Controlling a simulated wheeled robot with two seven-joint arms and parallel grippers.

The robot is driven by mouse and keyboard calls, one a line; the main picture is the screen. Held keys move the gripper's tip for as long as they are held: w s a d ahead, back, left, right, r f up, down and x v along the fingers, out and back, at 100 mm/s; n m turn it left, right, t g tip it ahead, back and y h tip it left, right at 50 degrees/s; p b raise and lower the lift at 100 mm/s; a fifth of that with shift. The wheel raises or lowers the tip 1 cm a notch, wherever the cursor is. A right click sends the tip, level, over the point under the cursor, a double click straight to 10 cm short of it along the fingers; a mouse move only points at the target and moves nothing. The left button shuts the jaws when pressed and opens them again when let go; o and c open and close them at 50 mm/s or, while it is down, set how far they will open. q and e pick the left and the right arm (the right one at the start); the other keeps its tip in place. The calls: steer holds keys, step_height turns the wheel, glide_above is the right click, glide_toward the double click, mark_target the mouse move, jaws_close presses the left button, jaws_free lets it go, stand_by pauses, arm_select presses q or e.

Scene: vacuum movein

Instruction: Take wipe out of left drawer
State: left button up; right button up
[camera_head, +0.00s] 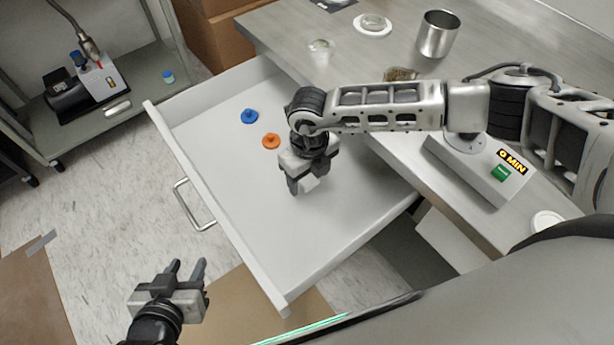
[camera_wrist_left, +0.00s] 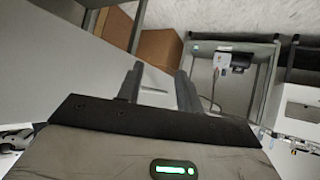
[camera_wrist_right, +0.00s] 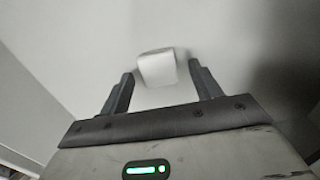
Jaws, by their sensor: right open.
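The left drawer (camera_head: 225,215) is pulled out from under the bench. The wipe (camera_wrist_right: 157,68), a small white block, lies on the drawer floor, and it also shows in the head view (camera_head: 309,183) by my right gripper's fingertips. My right gripper (camera_head: 309,180) points down into the drawer. Its fingers (camera_wrist_right: 160,68) are apart, with the wipe ahead between the tips; I cannot tell whether they touch it. My left gripper (camera_head: 187,265) is open and empty, outside the drawer beyond its front panel; its spread fingers also show in the left wrist view (camera_wrist_left: 158,70).
A blue knobbed piece (camera_head: 249,116) and an orange one (camera_head: 271,141) lie in the drawer. The bench holds a metal cup (camera_head: 438,34), a glass (camera_head: 320,52) and a timer box (camera_head: 485,172). A cart (camera_head: 140,95) stands at the upper left.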

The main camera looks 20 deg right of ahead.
steer(key=c, duration=1)
steer(key=shift+c, duration=0.2)
steer(key=shift+r, duration=0.1)
